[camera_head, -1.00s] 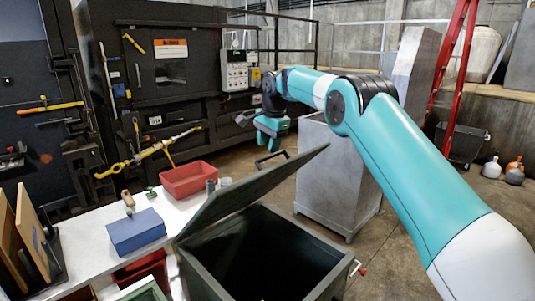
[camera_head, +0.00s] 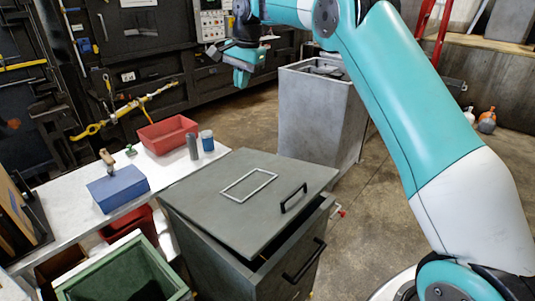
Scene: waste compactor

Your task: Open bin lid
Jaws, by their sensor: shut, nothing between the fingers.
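The dark green-grey bin (camera_head: 225,270) stands at the lower middle. Its lid (camera_head: 220,200) lies over the top, nearly flat and almost shut. A thin gap shows between lid and rim along the front right edges. The lid has a black handle (camera_head: 294,197) near its right edge and a pale rectangular outline on top. A second black handle (camera_head: 304,261) is on the bin's front. My gripper (camera_head: 242,78) is shut and empty, beyond and above the lid, apart from it. The bin's inside is hidden.
A white table at left holds a red tray (camera_head: 168,134), a blue box (camera_head: 118,188) and two small cylinders. A green open box (camera_head: 125,275) stands left of the bin. A grey metal container (camera_head: 320,115) stands behind it. Open floor lies to the right.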

